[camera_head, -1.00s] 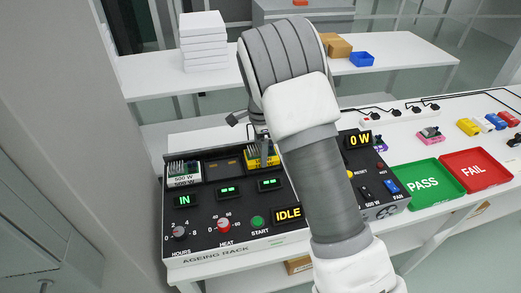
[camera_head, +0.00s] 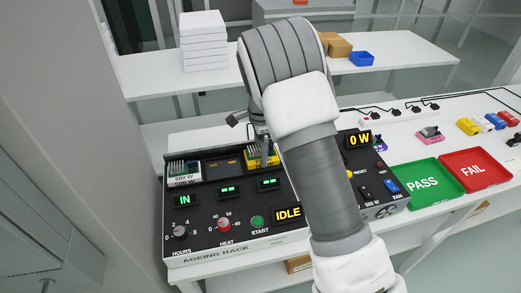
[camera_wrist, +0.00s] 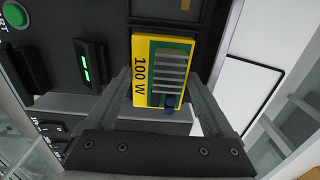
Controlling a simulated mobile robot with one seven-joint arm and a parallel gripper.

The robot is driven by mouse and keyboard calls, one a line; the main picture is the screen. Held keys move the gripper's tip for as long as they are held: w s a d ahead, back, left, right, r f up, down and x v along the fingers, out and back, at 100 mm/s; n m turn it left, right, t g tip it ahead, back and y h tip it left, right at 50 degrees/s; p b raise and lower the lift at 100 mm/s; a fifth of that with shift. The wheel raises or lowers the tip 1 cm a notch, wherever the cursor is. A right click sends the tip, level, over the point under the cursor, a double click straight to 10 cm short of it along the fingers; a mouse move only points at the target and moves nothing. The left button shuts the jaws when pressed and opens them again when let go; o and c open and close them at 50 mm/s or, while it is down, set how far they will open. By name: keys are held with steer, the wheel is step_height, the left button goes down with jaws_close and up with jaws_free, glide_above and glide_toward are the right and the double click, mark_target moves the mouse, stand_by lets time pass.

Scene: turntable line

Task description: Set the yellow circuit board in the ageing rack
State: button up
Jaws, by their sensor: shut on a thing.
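The yellow circuit board (camera_wrist: 143,108), marked 100 W, has a green face with grey fins. My gripper (camera_wrist: 166,88) is shut on it, one finger on each side. In the head view the yellow board (camera_head: 254,162) is at the right bay of the black ageing rack (camera_head: 225,217), partly hidden by my gripper (camera_head: 265,143). I cannot tell whether it rests on the bay floor. The rack's left bay holds a board (camera_head: 184,170) marked 500 W, and its display reads IN. The middle bay (camera_head: 222,165) is empty. The middle and right displays show dashes.
The rack's panel has knobs, a green START button (camera_head: 257,222) and an IDLE display (camera_head: 287,214). A green PASS tray (camera_head: 440,195) and a red FAIL tray (camera_head: 492,178) lie to the right. A white stack (camera_head: 204,42) stands on the back shelf.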

steer(key=shift+f, duration=0.55)
stand_by(0.9)
steer(key=o, duration=1.3)
step_height(320, 180, up, 17)
steer(key=s+d+r+n+t+y, duration=0.1)
steer(key=s+d+r+n, duration=0.35)
steer(key=s+r, duration=0.35)
steer(key=s+d+n+t, duration=0.1)
steer(key=s+d+n, duration=0.1)
steer(key=s, duration=0.5)
steer(key=s+d+n+t, duration=0.2)
steer(key=s+n, duration=0.3)
steer(key=s, duration=0.3)
steer(key=s+d+r+n+t+h, duration=0.1)
steer(key=s+n, duration=0.3)
steer(key=s, duration=0.4)
steer(key=shift+s+d+r+t+p, duration=0.15)
steer(key=shift+d+t+p, duration=0.2)
steer(key=shift+d, duration=0.55)
